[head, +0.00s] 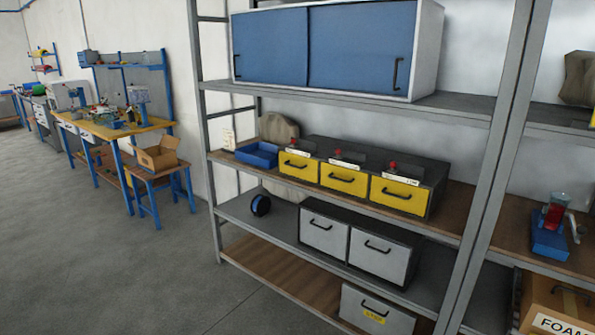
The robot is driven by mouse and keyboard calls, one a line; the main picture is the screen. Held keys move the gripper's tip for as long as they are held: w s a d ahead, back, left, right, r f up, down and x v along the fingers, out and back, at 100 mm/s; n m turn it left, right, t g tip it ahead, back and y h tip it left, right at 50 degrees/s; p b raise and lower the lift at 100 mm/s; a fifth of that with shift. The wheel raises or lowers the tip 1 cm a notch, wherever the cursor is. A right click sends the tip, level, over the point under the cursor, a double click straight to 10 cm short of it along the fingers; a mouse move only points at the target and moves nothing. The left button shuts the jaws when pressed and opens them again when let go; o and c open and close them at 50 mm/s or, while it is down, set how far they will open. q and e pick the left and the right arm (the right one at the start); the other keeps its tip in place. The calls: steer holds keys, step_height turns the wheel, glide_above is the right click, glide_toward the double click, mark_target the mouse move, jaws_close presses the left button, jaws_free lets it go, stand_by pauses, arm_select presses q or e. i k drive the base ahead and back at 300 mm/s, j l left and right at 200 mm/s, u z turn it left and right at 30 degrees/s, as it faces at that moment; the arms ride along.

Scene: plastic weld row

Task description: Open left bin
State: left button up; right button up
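A metal shelf rack (345,112) fills the middle and right. On its middle shelf a dark cabinet holds three shut yellow drawers with black handles; the left yellow drawer (300,174) is next to a blue tray. On the shelf below, a dark unit holds two shut light grey bins with black handles: the left grey bin (322,242) and the right grey bin (376,264). The frame does not show which unit the name "left bin" means. Neither of my grippers is in view.
A blue sliding-door cabinet (310,48) is on the upper shelf. Another grey bin (365,313) is on the bottom shelf. The grey floor (120,270) at left is clear.

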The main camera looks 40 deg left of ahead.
mark_target(303, 167)
steer(key=j+u, duration=0.1)
steer(key=u, duration=0.45)
steer(key=i+j+u, duration=0.6)
steer(key=i+u, duration=0.35)
steer(key=k, duration=0.05)
